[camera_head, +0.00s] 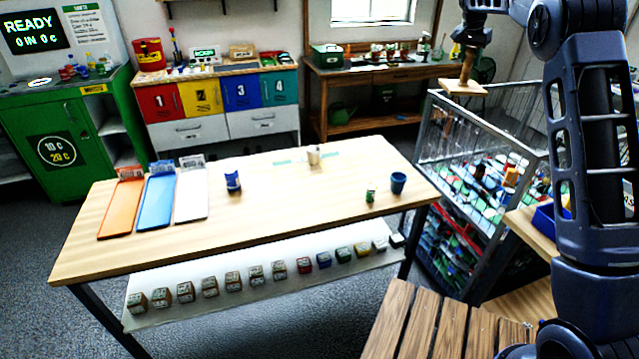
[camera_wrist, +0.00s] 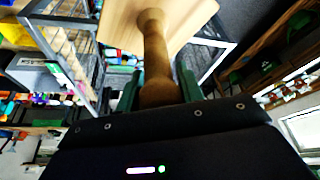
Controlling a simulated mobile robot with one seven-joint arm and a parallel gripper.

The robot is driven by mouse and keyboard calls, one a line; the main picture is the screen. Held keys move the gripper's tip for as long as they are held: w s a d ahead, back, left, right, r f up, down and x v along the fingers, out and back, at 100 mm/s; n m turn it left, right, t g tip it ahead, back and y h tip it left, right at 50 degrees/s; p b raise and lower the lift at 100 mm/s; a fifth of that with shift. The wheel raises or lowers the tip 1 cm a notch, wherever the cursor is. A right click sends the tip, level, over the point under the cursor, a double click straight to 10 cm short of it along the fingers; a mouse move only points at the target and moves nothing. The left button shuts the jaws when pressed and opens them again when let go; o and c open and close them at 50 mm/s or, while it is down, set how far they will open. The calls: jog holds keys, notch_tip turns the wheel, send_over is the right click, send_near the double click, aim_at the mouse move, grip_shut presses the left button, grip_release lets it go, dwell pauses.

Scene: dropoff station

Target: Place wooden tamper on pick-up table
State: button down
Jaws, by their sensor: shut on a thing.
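The wooden tamper (camera_head: 466,74) has a turned brown handle and a flat square pale base. My gripper (camera_head: 470,42) is shut on its handle and holds it base down in the air, over the wire cage at the right in the head view. In the wrist view the tamper (camera_wrist: 156,50) runs up from between the green fingers (camera_wrist: 158,90), its square base at the top. The light wooden table (camera_head: 270,225), which I take for the pick-up table, stands left of and below the gripper. Its top has wide bare areas.
On the table are orange (camera_head: 122,208), blue (camera_head: 156,203) and white (camera_head: 191,198) trays, a blue cup (camera_head: 398,183), a blue item (camera_head: 232,181), a pale cup (camera_head: 313,155) and a small can (camera_head: 370,195). The wire cage (camera_head: 480,130) stands right of the table, full of items.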

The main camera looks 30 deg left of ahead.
jog(key=s+a+n+y, duration=0.1)
jog(key=s+a, duration=0.6)
jog(key=a, duration=0.3)
jog(key=s+a+n, duration=0.2)
jog(key=s+a, duration=0.4)
jog(key=a, duration=0.5)
jog(key=s+a+n+y, duration=0.1)
jog(key=s+a, duration=0.6)
jog(key=a, duration=0.3)
notch_tip(320, 180, down, 33)
jog(key=shift+a+r, duration=0.2)
jog(key=shift+f, duration=0.1)
jog(key=c, duration=0.9)
grip_release()
jog(key=v, duration=1.2)
jog(key=shift+s+a, duration=0.15)
jog(key=shift+s, duration=0.05)
